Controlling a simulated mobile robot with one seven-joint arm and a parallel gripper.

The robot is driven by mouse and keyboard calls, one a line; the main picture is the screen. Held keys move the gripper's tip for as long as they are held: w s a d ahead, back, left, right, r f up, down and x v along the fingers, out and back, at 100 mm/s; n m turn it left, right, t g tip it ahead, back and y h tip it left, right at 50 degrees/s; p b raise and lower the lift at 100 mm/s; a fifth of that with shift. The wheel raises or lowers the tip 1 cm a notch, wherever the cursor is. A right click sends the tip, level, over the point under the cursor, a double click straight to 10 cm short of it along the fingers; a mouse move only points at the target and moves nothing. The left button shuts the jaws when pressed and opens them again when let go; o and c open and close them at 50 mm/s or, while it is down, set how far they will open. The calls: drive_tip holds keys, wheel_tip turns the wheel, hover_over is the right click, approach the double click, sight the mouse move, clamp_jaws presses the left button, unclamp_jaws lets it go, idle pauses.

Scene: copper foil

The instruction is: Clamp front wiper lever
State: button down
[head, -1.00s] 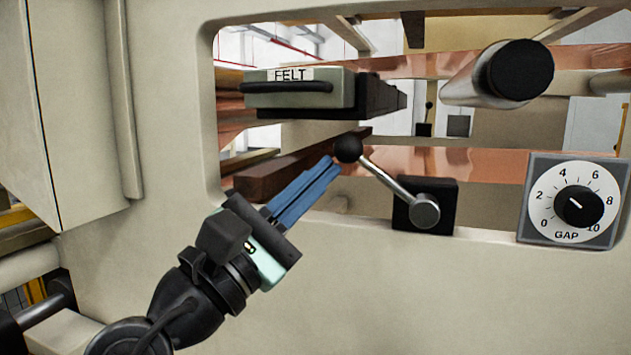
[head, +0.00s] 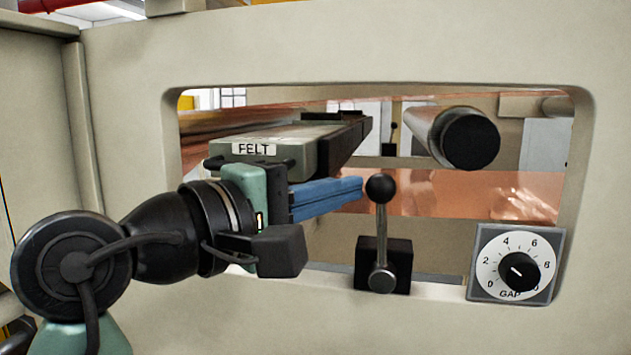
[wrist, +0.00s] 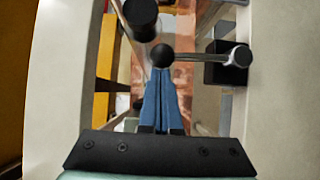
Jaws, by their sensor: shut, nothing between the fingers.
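The lever (head: 382,230) is a metal rod with a black ball knob (head: 381,187) on a black block (head: 383,264) at the window's lower edge. It stands about upright in the head view. In the wrist view the knob (wrist: 162,55) is just beyond the fingertips, with the rod (wrist: 200,55) running right to its pivot. My gripper (head: 361,188) has blue fingers, shut and empty, pointing right at the knob from its left. The tips are very close to the knob; I cannot tell whether they touch. It also shows in the wrist view (wrist: 160,72).
A box labelled FELT (head: 285,145) lies just above and behind my gripper. A roller with a black end (head: 470,138) is upper right. A GAP dial (head: 516,268) sits right of the lever. Copper foil (head: 440,200) runs behind. The panel frame (head: 330,335) surrounds the window.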

sight(377, 185)
drive_tip(key=shift+s+d+r+m+g+y+p, duration=0.15)
drive_tip(key=shift+s+d+r+m+y+p, duration=0.2)
drive_tip(key=shift+d+m, duration=0.3)
drive_tip(key=shift+s+d+m+g+y+p, duration=0.15)
drive_tip(key=shift+d+m+y+p, duration=0.25)
drive_tip(key=shift+d, duration=0.35)
drive_tip(key=shift+w, duration=0.1)
